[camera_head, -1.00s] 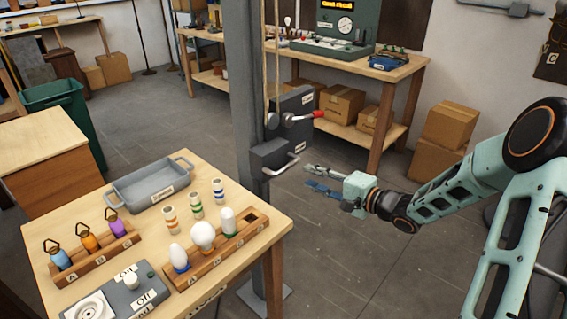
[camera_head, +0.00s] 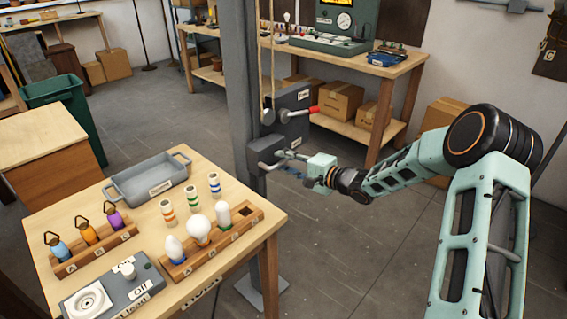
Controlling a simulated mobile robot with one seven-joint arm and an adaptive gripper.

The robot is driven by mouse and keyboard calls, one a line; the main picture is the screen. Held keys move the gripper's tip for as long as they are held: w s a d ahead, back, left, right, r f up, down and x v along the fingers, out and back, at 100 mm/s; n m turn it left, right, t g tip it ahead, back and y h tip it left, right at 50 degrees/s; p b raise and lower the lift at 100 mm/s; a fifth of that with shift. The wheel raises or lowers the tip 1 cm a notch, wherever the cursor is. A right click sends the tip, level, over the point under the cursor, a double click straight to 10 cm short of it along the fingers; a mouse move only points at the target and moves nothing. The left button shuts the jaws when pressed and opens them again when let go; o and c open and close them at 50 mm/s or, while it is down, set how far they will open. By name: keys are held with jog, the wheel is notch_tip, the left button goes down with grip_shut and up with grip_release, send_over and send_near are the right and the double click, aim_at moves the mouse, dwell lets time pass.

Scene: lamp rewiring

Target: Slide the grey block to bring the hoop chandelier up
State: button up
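The grey block (camera_head: 262,152) sits on the tall grey post (camera_head: 243,90), with a light metal bar handle (camera_head: 270,166) standing out on its right side. My gripper (camera_head: 286,165) is at this handle, coming from the right. Its two fingers look spread, one above and one below, with the handle near or between the tips. I cannot tell whether they touch it. The hoop chandelier is not in view.
Just above the block is a dark box (camera_head: 292,112) with a red-tipped lever (camera_head: 312,110). Ropes (camera_head: 272,60) run up along the post. A wooden table (camera_head: 120,215) with bulbs, a tray and a switch box stands left.

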jog(key=shift+w+a+f, duration=0.1)
jog(key=shift+w+a, duration=0.1)
jog(key=shift+a, duration=0.1)
jog(key=shift+c, duration=0.7)
grip_shut()
